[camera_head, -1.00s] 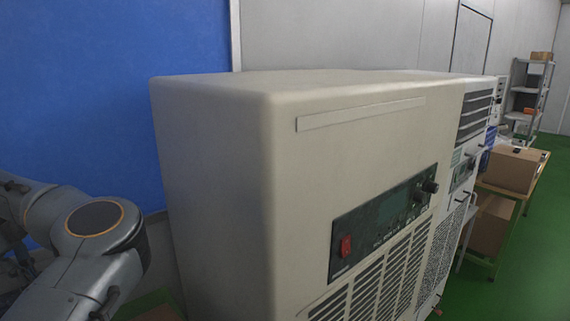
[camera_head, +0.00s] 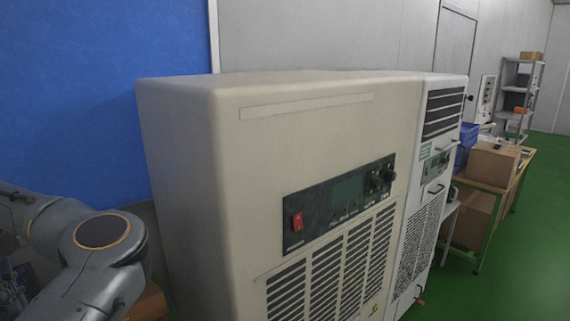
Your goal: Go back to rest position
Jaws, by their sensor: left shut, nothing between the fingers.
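My left arm (camera_head: 95,250) comes in at the lower left, a grey link with a round, orange-ringed joint cap. Its fingers do not show, and my right arm and gripper are out of the picture. A large beige machine (camera_head: 185,190) fills the middle, to the right of my arm. Its front has a dark control panel (camera_head: 340,198) with a red switch (camera_head: 298,222), a small screen and knobs above vent slots.
A white cabinet (camera_head: 425,190) adjoins the beige machine on its right. Beyond stand a table (camera_head: 490,187) with a cardboard box (camera_head: 492,162) and a grey shelf (camera_head: 519,82). Green floor (camera_head: 520,265) is open at the right. A blue wall panel (camera_head: 100,90) is behind at left.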

